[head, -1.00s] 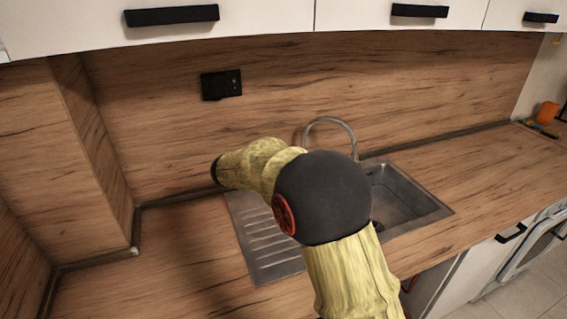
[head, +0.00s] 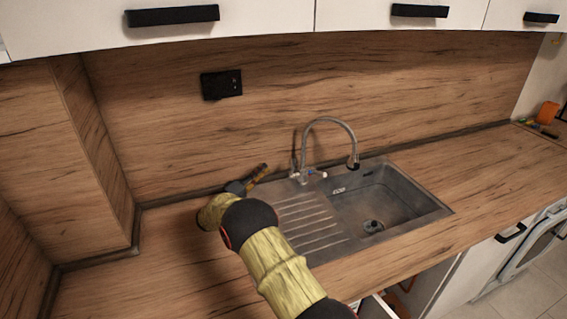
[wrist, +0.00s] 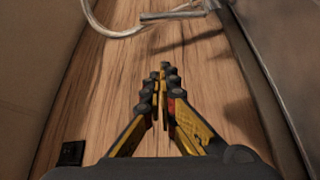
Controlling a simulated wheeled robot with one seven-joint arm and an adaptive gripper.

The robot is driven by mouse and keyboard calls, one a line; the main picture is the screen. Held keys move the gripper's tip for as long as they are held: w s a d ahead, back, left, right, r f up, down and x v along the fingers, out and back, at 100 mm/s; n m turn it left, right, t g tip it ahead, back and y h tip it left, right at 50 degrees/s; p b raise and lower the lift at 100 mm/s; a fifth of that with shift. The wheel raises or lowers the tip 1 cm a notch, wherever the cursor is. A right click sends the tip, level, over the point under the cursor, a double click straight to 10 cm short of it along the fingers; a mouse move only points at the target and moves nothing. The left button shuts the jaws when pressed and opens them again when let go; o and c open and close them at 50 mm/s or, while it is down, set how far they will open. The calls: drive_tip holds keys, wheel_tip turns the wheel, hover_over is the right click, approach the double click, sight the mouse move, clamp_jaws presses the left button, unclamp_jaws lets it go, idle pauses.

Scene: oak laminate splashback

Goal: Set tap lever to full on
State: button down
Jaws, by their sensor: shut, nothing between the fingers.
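The tap (head: 331,121) is a chrome gooseneck behind the sink, with its spout arching to the right. Its small lever (head: 318,173) is at the tap's base, pointing right with a pale tip. My gripper (head: 264,167) is to the left of the tap base, apart from it, above the rear of the drainer. In the wrist view my gripper (wrist: 163,68) shows its yellow-and-black fingers together with nothing between them. Part of the tap (wrist: 112,30) curves across the top of that view, beyond the fingertips; I cannot pick out the lever there.
The steel sink (head: 440,207) has a ribbed drainer on its left side. The wood splashback (head: 420,85) rises close behind the tap, with a black socket (head: 221,85) on it. White wall cupboards hang above.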

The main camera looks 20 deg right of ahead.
sight(292, 166)
drive_tip(key=shift+d, duration=0.1)
drive_tip(key=w+d+b, duration=0.1)
drive_tip(key=d+b, duration=0.2)
drive_tip(key=d, duration=0.6)
drive_tip(key=shift+d+r, duration=0.15)
drive_tip(key=shift+r, duration=0.1)
drive_tip(key=shift+s+f+b, duration=0.15)
drive_tip(key=shift+s+b, duration=0.25)
drive_tip(key=shift+b, duration=0.35)
drive_tip(key=s+f+b, duration=0.1)
drive_tip(key=s+b, duration=0.1)
drive_tip(key=b, duration=0.1)
drive_tip(key=shift+s+f+b, duration=0.3)
drive_tip(key=shift+s+f, duration=0.05)
drive_tip(key=shift+s+f+b, duration=0.95)
drive_tip(key=shift+s+b, duration=0.1)
drive_tip(key=shift+b, duration=0.2)
drive_tip(key=shift+s+f, duration=0.1)
drive_tip(key=shift+f, duration=0.1)
